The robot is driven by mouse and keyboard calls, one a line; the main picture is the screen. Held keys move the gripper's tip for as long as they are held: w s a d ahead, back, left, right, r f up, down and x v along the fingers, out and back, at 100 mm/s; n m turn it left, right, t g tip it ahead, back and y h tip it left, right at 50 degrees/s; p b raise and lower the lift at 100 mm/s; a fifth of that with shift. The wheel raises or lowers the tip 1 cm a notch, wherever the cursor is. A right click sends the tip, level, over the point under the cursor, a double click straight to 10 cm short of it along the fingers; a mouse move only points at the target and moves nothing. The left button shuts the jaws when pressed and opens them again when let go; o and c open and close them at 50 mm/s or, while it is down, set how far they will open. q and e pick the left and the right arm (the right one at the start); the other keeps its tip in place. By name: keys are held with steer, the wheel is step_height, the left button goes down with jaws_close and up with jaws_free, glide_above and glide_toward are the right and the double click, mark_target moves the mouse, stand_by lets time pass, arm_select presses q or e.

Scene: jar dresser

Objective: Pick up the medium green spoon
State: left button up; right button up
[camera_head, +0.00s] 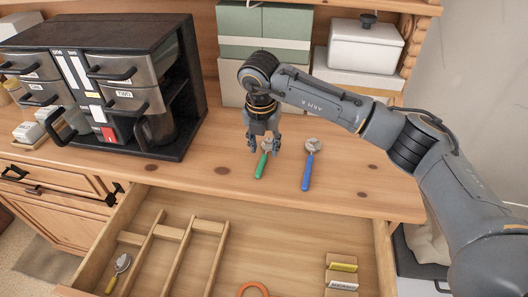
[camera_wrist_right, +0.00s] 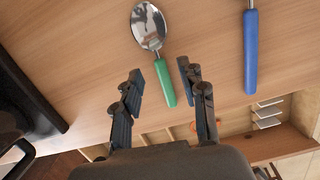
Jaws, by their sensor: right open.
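The green-handled spoon (camera_head: 262,162) lies on the wooden dresser top, its metal bowl towards the back and its handle towards the front edge. It also shows in the right wrist view (camera_wrist_right: 164,80), bowl at the top and green handle end reaching between the finger sides. My right gripper (camera_head: 264,150) is open above the spoon's bowl end in the head view, and partly hides it. In the right wrist view its two fingers (camera_wrist_right: 160,82) stand apart with nothing held. Contact with the spoon cannot be told. My left gripper does not show.
A blue-handled spoon (camera_head: 308,172) lies just right of the green one. A dark organizer (camera_head: 130,90) stands at the left; boxes (camera_head: 265,30) and a white lidded container (camera_head: 362,50) stand behind. The open drawer below has wooden dividers (camera_head: 180,262) and a yellow-handled spoon (camera_head: 118,272).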

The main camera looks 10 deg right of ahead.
steer(key=shift+w+d+f, duration=0.1)
steer(key=shift+w+f, duration=0.1)
steer(key=shift+f, duration=1)
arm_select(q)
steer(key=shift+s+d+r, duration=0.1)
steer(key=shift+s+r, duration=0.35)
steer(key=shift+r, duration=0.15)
arm_select(e)
jaws_close()
steer(key=shift+w+r, duration=0.1)
steer(key=shift+r, duration=0.4)
step_height(320, 180, up, 2)
steer(key=shift+r+b, duration=0.15)
steer(key=shift+b, duration=0.4)
arm_select(q)
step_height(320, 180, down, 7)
steer(key=b, duration=0.5)
steer(key=shift+b, duration=0.35)
arm_select(e)
steer(key=s+a+r, duration=0.2)
steer(key=s+r, duration=0.3)
steer(key=s, duration=0.1)
steer(key=s+a+r, duration=0.3)
steer(key=s+r, duration=0.1)
steer(key=s, duration=0.3)
steer(key=shift+a+r, duration=0.25)
steer(key=shift+r, duration=0.15)
